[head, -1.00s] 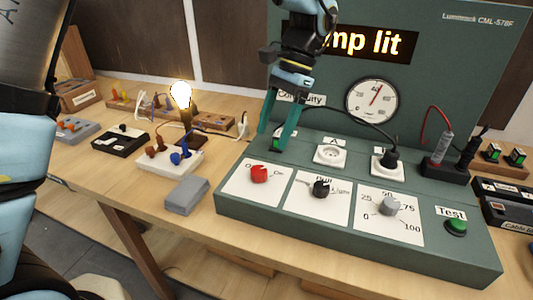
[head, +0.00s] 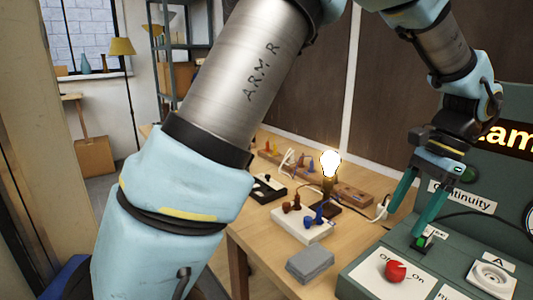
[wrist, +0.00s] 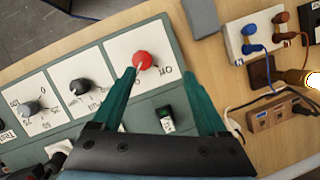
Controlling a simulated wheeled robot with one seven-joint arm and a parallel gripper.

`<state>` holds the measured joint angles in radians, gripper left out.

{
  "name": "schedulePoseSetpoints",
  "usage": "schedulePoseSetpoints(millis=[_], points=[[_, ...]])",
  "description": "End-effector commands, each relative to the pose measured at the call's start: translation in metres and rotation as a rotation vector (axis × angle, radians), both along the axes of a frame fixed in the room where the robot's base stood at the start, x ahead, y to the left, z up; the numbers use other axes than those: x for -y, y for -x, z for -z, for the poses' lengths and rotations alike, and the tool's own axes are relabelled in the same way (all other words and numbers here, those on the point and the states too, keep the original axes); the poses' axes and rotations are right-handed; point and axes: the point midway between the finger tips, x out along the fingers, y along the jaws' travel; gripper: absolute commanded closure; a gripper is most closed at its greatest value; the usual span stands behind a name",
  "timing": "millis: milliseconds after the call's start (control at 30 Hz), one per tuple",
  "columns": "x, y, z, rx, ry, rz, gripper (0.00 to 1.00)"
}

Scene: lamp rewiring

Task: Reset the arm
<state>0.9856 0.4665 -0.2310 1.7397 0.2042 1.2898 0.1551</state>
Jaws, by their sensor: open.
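My gripper (head: 406,222) hangs over the left end of the green test console (head: 368,284), jaws apart with nothing between them. In the wrist view, the gripper (wrist: 160,74) spans part of the console, with the switch (wrist: 166,118) between the fingers and the red knob (wrist: 143,60) near the left fingertip. The red knob (head: 396,271) also shows in the head view. The lamp bulb (head: 330,163) glows.
A white terminal block (head: 300,225) with brown and blue posts and a grey box (head: 310,263) stand left of the console. A white socket (head: 491,280) is at right. A wooden power strip (wrist: 283,113) lies beside the lamp. My arm covers much of the head view.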

Motion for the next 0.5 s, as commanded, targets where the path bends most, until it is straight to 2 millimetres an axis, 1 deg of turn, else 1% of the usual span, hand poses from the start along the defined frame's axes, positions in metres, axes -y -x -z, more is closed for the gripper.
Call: schedulePoseSetpoints(millis=[33,67,100,167,200,233,267,300,367,400,467,500], points=[[-0.024,-0.024,0.003,0.011,0.023,-0.088,0.24],[-0.039,-0.035,0.005,0.017,0.041,-0.141,0.24],[-0.061,-0.052,0.009,0.03,0.065,-0.217,0.24],[-0.096,-0.074,0.015,0.051,0.109,-0.341,0.24],[-0.12,-0.086,0.02,0.068,0.135,-0.422,0.24],[-0.138,-0.094,0.023,0.081,0.154,-0.485,0.24],[-0.157,-0.1,0.025,0.095,0.173,-0.547,0.24],[-0.182,-0.108,0.029,0.118,0.2,-0.632,0.24],[-0.219,-0.114,0.035,0.151,0.236,-0.759,0.24],[-0.243,-0.117,0.038,0.177,0.259,-0.843,0.24],[-0.277,-0.117,0.043,0.216,0.29,-0.96,0.24],[-0.296,-0.115,0.046,0.24,0.308,-1.031,0.24]])
